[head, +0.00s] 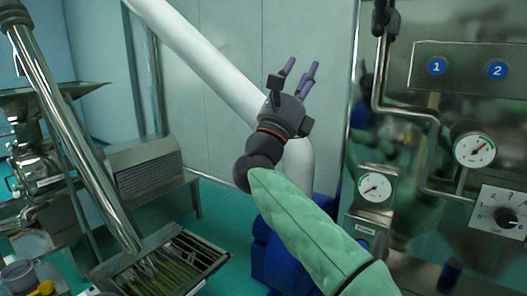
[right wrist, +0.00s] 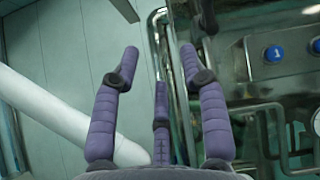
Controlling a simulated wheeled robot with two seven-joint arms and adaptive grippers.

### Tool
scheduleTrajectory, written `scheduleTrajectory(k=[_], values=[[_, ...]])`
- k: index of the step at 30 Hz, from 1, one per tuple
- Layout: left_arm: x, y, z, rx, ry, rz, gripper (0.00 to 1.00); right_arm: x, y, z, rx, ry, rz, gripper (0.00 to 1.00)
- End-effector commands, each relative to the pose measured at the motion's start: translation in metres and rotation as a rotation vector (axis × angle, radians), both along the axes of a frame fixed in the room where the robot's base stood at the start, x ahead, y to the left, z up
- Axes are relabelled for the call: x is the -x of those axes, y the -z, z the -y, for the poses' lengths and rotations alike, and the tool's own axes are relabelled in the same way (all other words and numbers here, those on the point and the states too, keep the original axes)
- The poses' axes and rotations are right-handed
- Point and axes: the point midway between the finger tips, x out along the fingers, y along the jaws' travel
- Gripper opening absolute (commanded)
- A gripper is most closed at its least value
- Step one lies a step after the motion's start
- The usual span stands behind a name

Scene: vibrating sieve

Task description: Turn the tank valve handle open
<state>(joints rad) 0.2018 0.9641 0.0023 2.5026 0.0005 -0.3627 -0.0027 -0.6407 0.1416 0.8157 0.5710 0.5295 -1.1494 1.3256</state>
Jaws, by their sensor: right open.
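My right gripper (head: 298,70) is raised in the middle of the head view, its purple fingers spread and empty. In the right wrist view, my right gripper (right wrist: 158,52) is open, with nothing between the fingers. A dark fitting on the steel pipe, which looks like the valve handle (head: 385,16), is at the top edge of the head view, right of and above the gripper, and apart from it. It seems to show in the right wrist view as a dark piece (right wrist: 207,16) beyond the fingertips. Its top is cut off, so its turn position cannot be told. My left gripper is not in view.
The steel tank panel (head: 425,67) on the right carries blue buttons 1 (head: 436,66) and 2 (head: 497,69), gauges (head: 474,150) and a dial (head: 506,218). Bent pipes (head: 405,112) stand out from it. A white pipe (head: 205,55) runs diagonally behind the gripper.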

Motion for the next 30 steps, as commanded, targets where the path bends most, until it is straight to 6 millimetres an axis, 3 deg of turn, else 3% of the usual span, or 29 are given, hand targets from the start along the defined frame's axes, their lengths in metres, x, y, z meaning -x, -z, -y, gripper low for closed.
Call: scheduleTrajectory(k=[7, 11, 15, 21, 26, 30], values=[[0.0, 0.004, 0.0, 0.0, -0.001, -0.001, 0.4, -0.054, 0.066, -0.023, 0.19, 0.048, -0.167, 0.44], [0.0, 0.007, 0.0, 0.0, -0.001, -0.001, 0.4, -0.092, 0.126, -0.037, 0.346, 0.078, -0.302, 0.44], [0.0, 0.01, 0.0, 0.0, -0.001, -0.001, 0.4, -0.131, 0.209, -0.047, 0.54, 0.105, -0.467, 0.44], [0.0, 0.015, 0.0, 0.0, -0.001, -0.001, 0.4, -0.167, 0.336, -0.05, 0.809, 0.113, -0.689, 0.44], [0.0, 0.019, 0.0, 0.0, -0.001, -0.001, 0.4, -0.177, 0.44, -0.046, 1.017, 0.091, -0.853, 0.44], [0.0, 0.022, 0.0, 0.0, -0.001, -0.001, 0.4, -0.171, 0.532, -0.037, 1.195, 0.049, -0.987, 0.44]])
